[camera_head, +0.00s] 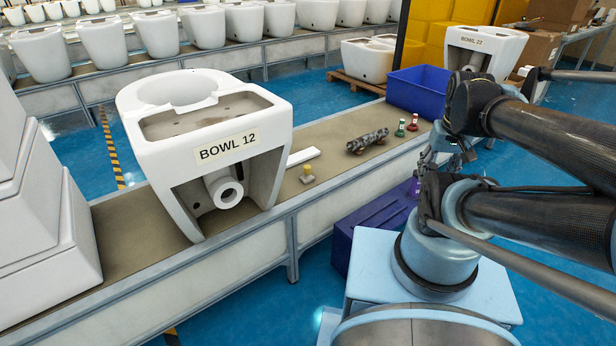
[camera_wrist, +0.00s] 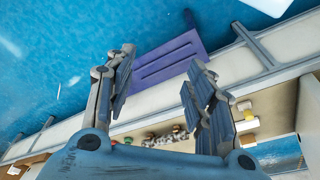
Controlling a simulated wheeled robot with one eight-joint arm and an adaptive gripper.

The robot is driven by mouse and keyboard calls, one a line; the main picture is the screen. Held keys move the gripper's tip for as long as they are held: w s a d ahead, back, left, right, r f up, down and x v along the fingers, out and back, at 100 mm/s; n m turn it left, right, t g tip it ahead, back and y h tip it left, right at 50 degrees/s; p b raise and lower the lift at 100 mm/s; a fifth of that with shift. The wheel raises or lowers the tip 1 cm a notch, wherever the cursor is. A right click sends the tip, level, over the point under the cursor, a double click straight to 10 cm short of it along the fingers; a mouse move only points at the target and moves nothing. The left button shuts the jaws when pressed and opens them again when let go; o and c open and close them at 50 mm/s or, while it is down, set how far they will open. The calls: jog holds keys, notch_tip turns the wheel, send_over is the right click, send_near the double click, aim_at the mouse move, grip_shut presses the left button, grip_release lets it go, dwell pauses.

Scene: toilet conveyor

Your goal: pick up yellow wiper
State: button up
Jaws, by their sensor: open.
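The yellow wiper (camera_head: 307,173) is a small piece with a yellow top and a pale base. It stands on the conveyor belt, in front of a white bar and right of the toilet bowl marked BOWL 12. In the wrist view the yellow wiper (camera_wrist: 246,110) shows small on the belt, right of the fingers. My gripper (camera_head: 443,150) is right of the wiper in the head view, clear of it. In the wrist view my gripper (camera_wrist: 160,62) has its two fingers spread, with nothing between them.
The BOWL 12 toilet (camera_head: 210,130) stands on the conveyor (camera_head: 265,235). A mottled dark roll (camera_head: 367,141), green bottle (camera_head: 400,128), red bottle (camera_head: 413,122) and blue bin (camera_head: 418,88) are further along the belt. A white bar (camera_head: 303,156) lies behind the wiper. A purple-blue crate (camera_head: 368,232) stands on the floor in front.

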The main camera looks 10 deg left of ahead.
jog(key=w+a+r+n, duration=0.4)
jog(key=w+a, duration=0.2)
jog(key=w, duration=0.2)
jog(key=n+g+y, duration=0.2)
jog(key=n, duration=1.2)
send_over(307, 166)
jog(key=d, duration=0.1)
notch_tip(307, 166, down, 20)
jog(key=shift+r, duration=0.25)
jog(key=shift+s+a+f, duration=0.1)
jog(key=shift+a+f, duration=0.15)
jog(key=shift+f, duration=1.1)
jog(key=shift+s+a+f, duration=0.1)
jog(key=shift+a+f, duration=0.1)
jog(key=shift+f, duration=1.1)
jog(key=shift+c, duration=0.5)
grip_shut()
